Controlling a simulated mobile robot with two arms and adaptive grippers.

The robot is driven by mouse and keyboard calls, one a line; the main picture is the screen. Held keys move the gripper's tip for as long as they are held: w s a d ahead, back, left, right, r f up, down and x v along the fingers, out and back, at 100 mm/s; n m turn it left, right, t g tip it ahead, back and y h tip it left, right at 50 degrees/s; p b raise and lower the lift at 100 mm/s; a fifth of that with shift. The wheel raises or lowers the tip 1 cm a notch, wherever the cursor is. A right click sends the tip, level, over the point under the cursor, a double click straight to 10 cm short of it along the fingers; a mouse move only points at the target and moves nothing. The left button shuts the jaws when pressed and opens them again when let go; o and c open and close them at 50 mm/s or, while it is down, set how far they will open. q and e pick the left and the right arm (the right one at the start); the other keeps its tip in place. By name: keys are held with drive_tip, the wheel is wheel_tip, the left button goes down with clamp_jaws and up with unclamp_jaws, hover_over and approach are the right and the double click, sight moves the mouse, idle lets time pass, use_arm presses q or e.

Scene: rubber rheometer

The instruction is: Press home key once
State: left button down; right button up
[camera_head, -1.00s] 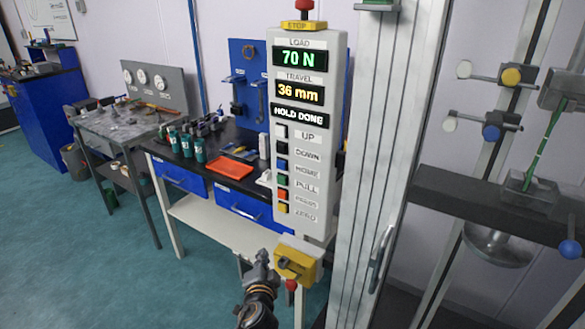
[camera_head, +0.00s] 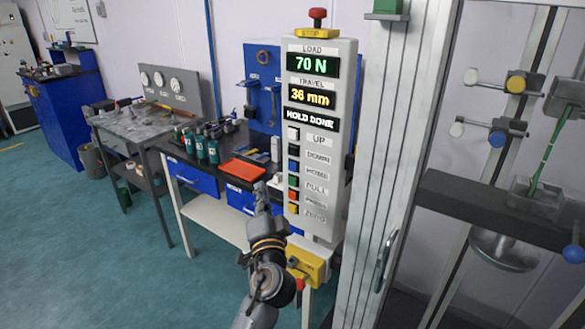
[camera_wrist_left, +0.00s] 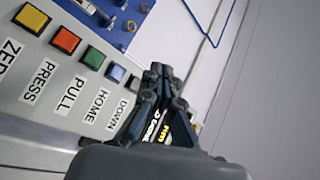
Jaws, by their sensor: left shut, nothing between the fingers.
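The control panel (camera_head: 325,232) stands upright with a column of coloured keys. The home key (camera_head: 293,165) is the blue one beside its HOME label, below the black DOWN key. In the left wrist view the blue home key (camera_wrist_left: 116,72) lies left of the fingers, between the green PULL key and the DOWN key. My left gripper (camera_head: 262,188) is shut and empty, its fingertips just left of the panel and lower than the home key. In the left wrist view its fingertips (camera_wrist_left: 158,72) cover part of the panel near the DOWN key. My right gripper is not in view.
A red stop button (camera_head: 317,14) tops the panel, and a yellow box (camera_head: 306,268) hangs under it. A workbench (camera_head: 180,150) with bottles and an orange tray (camera_head: 242,168) stands behind my left gripper. A metal frame column (camera_head: 385,130) rises right of the panel.

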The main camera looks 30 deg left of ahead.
sight(292, 167)
use_arm(q)
drive_tip(key=shift+w, duration=0.1)
drive_tip(key=shift+w+d+b, duration=0.2)
drive_tip(key=shift+w+b, duration=0.4)
drive_tip(key=shift+w, duration=1.55)
drive_tip(key=shift+w+d+b, duration=0.15)
drive_tip(key=shift+w+b, duration=0.4)
drive_tip(key=shift+w, duration=1.6)
drive_tip(key=shift+w, duration=0.1)
drive_tip(key=shift+w+b, duration=0.35)
drive_tip(key=shift+b, duration=0.05)
drive_tip(key=shift+w+b, duration=0.4)
drive_tip(key=shift+s, duration=0.85)
